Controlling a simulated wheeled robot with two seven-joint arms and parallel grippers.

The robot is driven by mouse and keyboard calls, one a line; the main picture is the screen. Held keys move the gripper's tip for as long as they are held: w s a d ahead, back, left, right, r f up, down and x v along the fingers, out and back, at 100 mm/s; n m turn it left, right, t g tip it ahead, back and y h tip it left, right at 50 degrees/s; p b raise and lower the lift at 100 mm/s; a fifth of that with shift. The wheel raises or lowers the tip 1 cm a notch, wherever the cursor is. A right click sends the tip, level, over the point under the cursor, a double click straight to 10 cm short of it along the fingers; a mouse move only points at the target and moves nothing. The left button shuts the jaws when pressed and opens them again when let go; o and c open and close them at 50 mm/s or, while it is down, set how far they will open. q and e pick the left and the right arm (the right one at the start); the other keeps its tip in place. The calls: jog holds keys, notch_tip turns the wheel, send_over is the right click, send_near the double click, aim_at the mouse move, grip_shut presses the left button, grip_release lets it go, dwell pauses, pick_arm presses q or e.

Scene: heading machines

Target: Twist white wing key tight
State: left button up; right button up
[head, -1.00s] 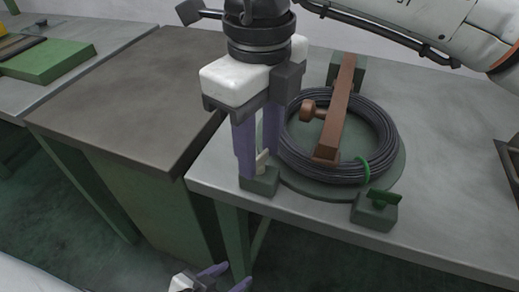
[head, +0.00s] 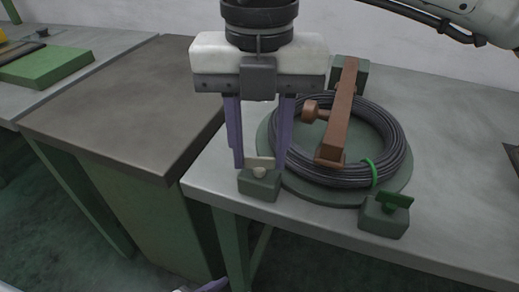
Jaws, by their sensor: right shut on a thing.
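The white wing key (head: 260,165) stands on a small dark green block (head: 259,186) near the front left edge of the grey table. My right gripper (head: 260,164) points straight down over it, its two purple fingers on either side of the key. The fingers are shut on the key, whose flat wing faces the camera. Only the tip of my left gripper (head: 208,287) shows at the bottom edge, and its jaw gap is cut off.
A coil of dark wire (head: 398,150) lies on a round green plate, with a brown arm (head: 341,110) across it. A green wing key (head: 395,199) stands on another block to the right. A brown-topped cabinet (head: 115,100) is on the left.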

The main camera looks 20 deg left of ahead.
aim_at(260, 157)
jog(key=shift+r+m+b, duration=0.1)
jog(key=shift+m+b, duration=0.4)
jog(key=shift+m, duration=1.4)
jog(key=shift+w, duration=0.1)
jog(key=o, duration=1.1)
jog(key=shift+c, duration=0.2)
notch_tip(260, 157, up, 10)
jog(key=p, duration=0.2)
jog(key=shift+r, duration=0.15)
